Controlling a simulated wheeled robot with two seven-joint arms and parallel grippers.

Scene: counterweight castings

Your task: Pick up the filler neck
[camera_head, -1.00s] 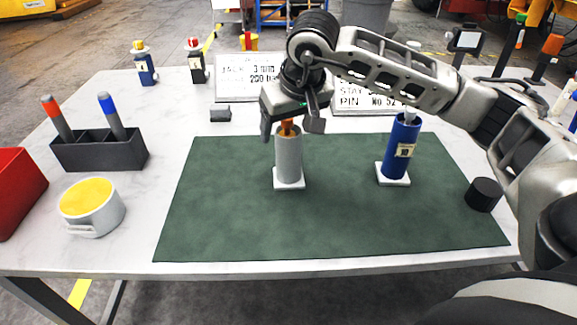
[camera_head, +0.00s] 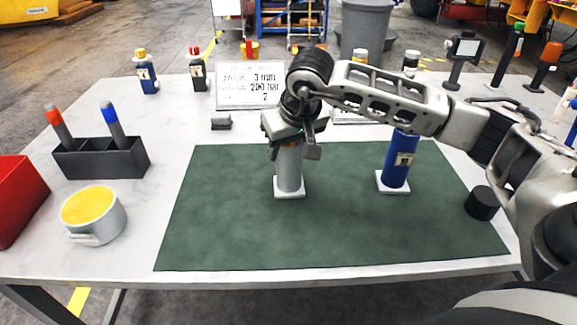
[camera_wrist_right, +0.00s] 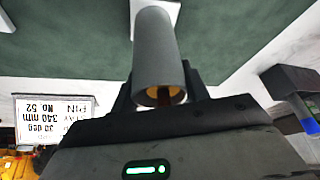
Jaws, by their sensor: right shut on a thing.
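The filler neck (camera_head: 290,143) looks like the orange piece at the top of a grey cylinder (camera_head: 289,172). The cylinder stands upright on a small white base plate (camera_head: 289,194) on the green mat. My right gripper (camera_head: 291,152) points down over the cylinder's top and is shut on the filler neck, which it mostly hides. In the right wrist view the grey cylinder (camera_wrist_right: 157,48) lies between the dark fingers, with an orange-brown part (camera_wrist_right: 163,96) at its near end. My left gripper is not in view.
A blue cylinder (camera_head: 397,165) stands on a white base to the right. A black cylinder (camera_head: 482,203) is near the mat's right edge. A yellow-topped pot (camera_head: 98,220), dark pen holder (camera_head: 100,160) and red bin (camera_head: 15,200) stand left. The green mat's (camera_head: 240,235) front is clear.

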